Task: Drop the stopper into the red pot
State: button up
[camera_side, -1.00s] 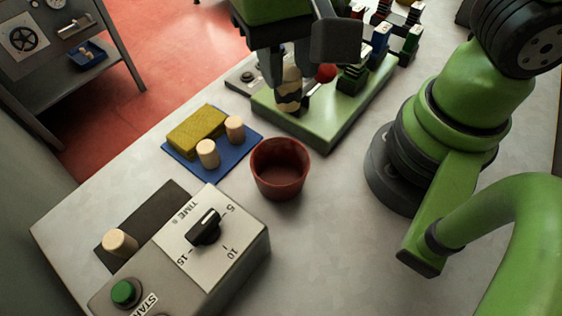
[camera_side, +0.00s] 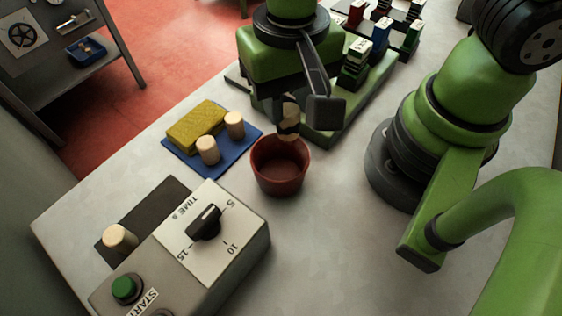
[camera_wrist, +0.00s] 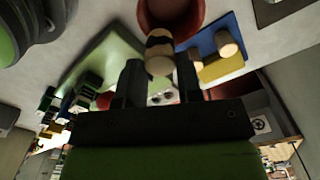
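My gripper (camera_side: 284,112) is shut on a pale cork stopper with a dark band (camera_side: 289,119). The stopper hangs upright, just above the back rim of the red pot (camera_side: 280,182). In the wrist view the stopper (camera_wrist: 159,55) sits at the fingertips (camera_wrist: 158,72), and the red pot (camera_wrist: 185,28) lies just beyond it. The pot stands upright on the table, and the inside that shows looks empty. Part of the stopper is hidden by a finger in the side view.
A blue tray (camera_side: 226,155) with a yellow sponge (camera_side: 197,128) and two plain stoppers is left of the pot. A timer box (camera_side: 228,253) with another stopper (camera_side: 119,238) beside its dial stands in front. A green board (camera_side: 322,137) with several blocks is behind.

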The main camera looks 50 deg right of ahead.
jog(key=o, duration=0.4)
jog(key=shift+r, duration=0.1)
notch_tip(320, 180, up, 10)
jog(key=shift+f, duration=0.1)
dwell(0.4)
jog(key=s+d+r+t, duration=0.1)
jog(key=d+r+t, duration=0.1)
jog(key=d, duration=0.1)
jog(key=s+d+r+n+t+y, duration=0.1)
jog(key=d+r+t, duration=0.1)
jog(key=d+r, duration=0.1)
jog(key=s+d+r+t+y, duration=0.1)
jog(key=d+r+t, duration=0.1)
jog(key=d, duration=0.3)
jog(key=shift+s+r+n+t, duration=0.15)
jog(key=shift+n+t, duration=0.15)
jog(key=shift+t, duration=0.3)
